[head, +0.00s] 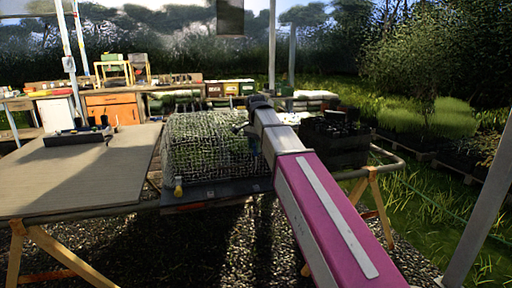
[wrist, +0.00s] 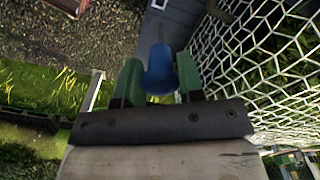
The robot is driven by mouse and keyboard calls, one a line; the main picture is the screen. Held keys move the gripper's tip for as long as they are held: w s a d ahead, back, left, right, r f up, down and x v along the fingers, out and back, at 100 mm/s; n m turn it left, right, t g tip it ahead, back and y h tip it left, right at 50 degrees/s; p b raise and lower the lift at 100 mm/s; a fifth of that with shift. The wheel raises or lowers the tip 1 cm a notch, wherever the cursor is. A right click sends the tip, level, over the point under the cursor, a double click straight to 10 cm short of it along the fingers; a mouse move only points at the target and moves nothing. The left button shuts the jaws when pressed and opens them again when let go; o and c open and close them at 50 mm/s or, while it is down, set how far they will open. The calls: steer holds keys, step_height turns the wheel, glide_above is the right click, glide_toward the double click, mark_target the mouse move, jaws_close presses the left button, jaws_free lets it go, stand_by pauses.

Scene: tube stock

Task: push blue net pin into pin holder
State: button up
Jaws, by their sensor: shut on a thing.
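In the wrist view, my gripper (wrist: 158,84) has its two green fingers closed on the blue net pin (wrist: 160,72), which shows as a rounded blue body between them. In the head view, my gripper (head: 241,129) is at the right side of the wire net (head: 205,145); the blue pin cannot be made out there. The net rises close to the right of the fingers in the wrist view (wrist: 270,65). A small pale fitting (wrist: 159,4) sits on a grey board beyond the pin; I cannot tell whether it is the pin holder.
A yellow piece (head: 178,187) stands at the net's front left corner. A bare tabletop (head: 75,178) lies left, with a dark tray (head: 80,135) of small items at its back. A black crate (head: 340,145) stands right of my arm.

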steer(key=shift+f, duration=4.05)
step_height(320, 180, down, 6)
steer(key=shift+f, duration=0.25)
stand_by(3.2)
steer(key=o, duration=0.9)
